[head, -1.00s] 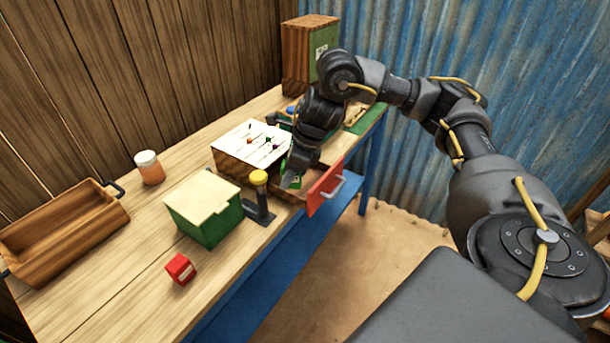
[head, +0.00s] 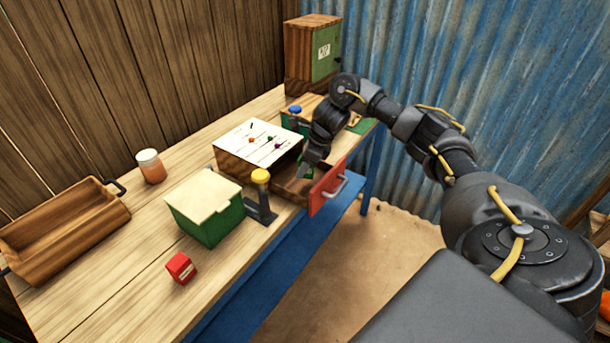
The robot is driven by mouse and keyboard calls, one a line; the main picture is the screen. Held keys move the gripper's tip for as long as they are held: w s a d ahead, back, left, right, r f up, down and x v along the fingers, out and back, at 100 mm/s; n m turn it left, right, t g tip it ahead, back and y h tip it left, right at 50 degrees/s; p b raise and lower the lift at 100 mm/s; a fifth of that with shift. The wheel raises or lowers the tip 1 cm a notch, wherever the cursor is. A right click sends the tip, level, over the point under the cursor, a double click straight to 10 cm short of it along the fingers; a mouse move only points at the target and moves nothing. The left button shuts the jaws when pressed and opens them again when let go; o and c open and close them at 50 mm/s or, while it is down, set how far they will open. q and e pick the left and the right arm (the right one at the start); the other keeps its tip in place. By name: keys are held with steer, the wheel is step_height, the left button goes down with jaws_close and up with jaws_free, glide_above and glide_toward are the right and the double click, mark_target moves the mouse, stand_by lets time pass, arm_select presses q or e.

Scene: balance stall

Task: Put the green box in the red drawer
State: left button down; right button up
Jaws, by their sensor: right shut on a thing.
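The red drawer (head: 327,188) stands pulled out of a small wooden cabinet (head: 258,146) with a white top. Its red front has a grey handle. My right gripper (head: 306,170) reaches down into the open drawer from above and is shut on the small green box (head: 305,174). Only a sliver of the green box shows beside the fingers, low in the drawer. I cannot tell whether it touches the drawer floor. My left gripper is out of view.
A green bin with a cream lid (head: 206,207), a yellow-topped post (head: 261,192) and a small red box (head: 181,268) stand on the bench. A wooden tray (head: 62,235) and a jar (head: 151,166) are at left. A tall wooden cabinet (head: 312,55) stands behind.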

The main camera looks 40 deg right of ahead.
steer(key=shift+w+d+f, duration=0.3)
steer(key=shift+d+f, duration=0.15)
steer(key=shift+f, duration=0.15)
step_height(320, 180, down, 2)
steer(key=shift+f+p, duration=0.1)
steer(key=shift+p, duration=0.75)
steer(key=shift+w+f, duration=0.1)
steer(key=shift+f, duration=0.35)
steer(key=o, duration=1)
steer(key=shift+f, duration=0.1)
